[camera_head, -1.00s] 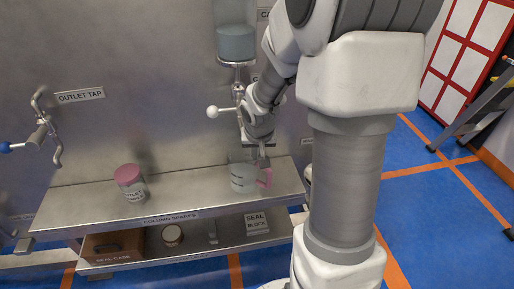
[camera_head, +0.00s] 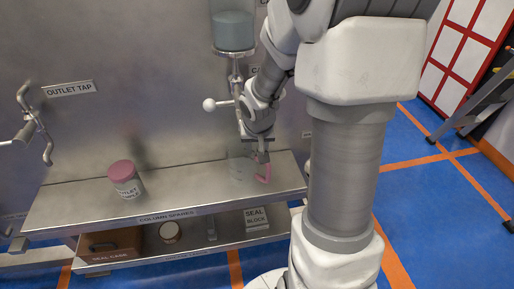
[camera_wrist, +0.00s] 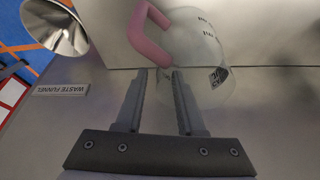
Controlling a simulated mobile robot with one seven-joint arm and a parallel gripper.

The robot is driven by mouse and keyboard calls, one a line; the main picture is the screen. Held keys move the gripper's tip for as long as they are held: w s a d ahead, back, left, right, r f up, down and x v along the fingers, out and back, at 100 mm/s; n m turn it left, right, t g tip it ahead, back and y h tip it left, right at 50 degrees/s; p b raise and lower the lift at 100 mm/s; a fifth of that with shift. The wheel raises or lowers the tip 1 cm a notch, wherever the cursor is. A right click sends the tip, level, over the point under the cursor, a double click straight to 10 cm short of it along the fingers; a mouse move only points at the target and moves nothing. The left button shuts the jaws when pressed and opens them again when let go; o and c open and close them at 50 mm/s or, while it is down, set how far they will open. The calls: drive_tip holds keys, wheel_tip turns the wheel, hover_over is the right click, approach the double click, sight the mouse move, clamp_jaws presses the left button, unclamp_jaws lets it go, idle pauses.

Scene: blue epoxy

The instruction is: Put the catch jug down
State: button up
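The catch jug (camera_head: 240,171) is a clear jug with a pink handle. It stands upright on the right part of the upper steel shelf (camera_head: 185,182), faint against the metal. In the wrist view the jug (camera_wrist: 203,62) lies just past my fingertips, its handle (camera_wrist: 150,38) nearest them. My gripper (camera_head: 263,154) is just above the handle. In the wrist view my gripper (camera_wrist: 158,74) has its two fingers apart, with a gap between them and nothing clearly clamped. The end of the handle near the right fingertip overlaps the gap, so contact there is unclear.
The lower shelf holds a seal case (camera_head: 112,243), a round part (camera_head: 170,231) and a seal block (camera_head: 256,218). A metal funnel (camera_wrist: 55,25) shows in the wrist view. Free shelf lies between jar and jug.

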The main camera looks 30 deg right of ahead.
drive_tip(key=shift+r, duration=0.1)
drive_tip(key=shift+r+p, duration=0.3)
drive_tip(key=shift+r, duration=0.05)
drive_tip(key=p+v, duration=0.4)
drive_tip(key=v, duration=0.7)
drive_tip(key=shift+s, duration=0.2)
drive_tip(key=shift+a+r, duration=0.1)
drive_tip(key=shift+r, duration=0.05)
